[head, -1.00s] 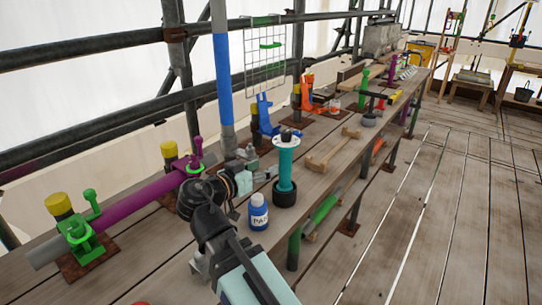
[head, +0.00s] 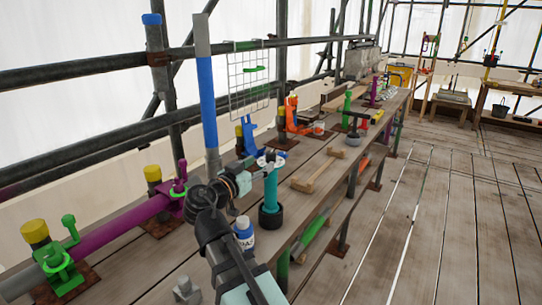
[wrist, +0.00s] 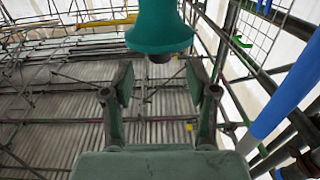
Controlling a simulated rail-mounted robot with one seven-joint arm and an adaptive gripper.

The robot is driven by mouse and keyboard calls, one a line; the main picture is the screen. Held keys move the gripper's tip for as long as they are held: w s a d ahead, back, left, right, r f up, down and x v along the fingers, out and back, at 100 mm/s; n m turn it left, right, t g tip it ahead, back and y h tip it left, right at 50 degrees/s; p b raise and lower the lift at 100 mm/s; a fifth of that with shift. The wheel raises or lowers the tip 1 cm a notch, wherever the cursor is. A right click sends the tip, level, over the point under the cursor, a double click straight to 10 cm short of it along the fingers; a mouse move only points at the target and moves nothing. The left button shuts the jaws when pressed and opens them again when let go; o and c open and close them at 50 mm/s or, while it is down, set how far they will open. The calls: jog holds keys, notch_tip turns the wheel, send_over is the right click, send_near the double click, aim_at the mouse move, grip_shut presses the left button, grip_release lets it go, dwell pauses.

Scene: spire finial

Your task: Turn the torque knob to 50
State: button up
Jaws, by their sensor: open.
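A teal post-shaped tool (head: 270,188) stands upright in a round black base (head: 271,215) on the plank bench. Its top is partly covered by my gripper (head: 268,160) in the head view. In the wrist view, a flared teal body (wrist: 160,28) with a short dark stub (wrist: 160,58) shows at the top centre. My gripper (wrist: 160,85) is open and empty there, its two fingers apart, with the stub above the gap between them. I cannot tell whether they touch it. No scale or number of a torque knob is legible.
A white and blue bottle (head: 244,233) stands close beside the base, partly behind my arm. A wooden piece (head: 318,172) lies to the right.

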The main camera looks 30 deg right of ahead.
aim_at(268, 158)
jog(key=x, duration=0.6)
jog(key=shift+w+d+p, duration=0.2)
jog(key=shift+d+p, duration=0.1)
jog(key=shift+d, duration=0.05)
jog(key=shift+c, duration=0.4)
grip_shut()
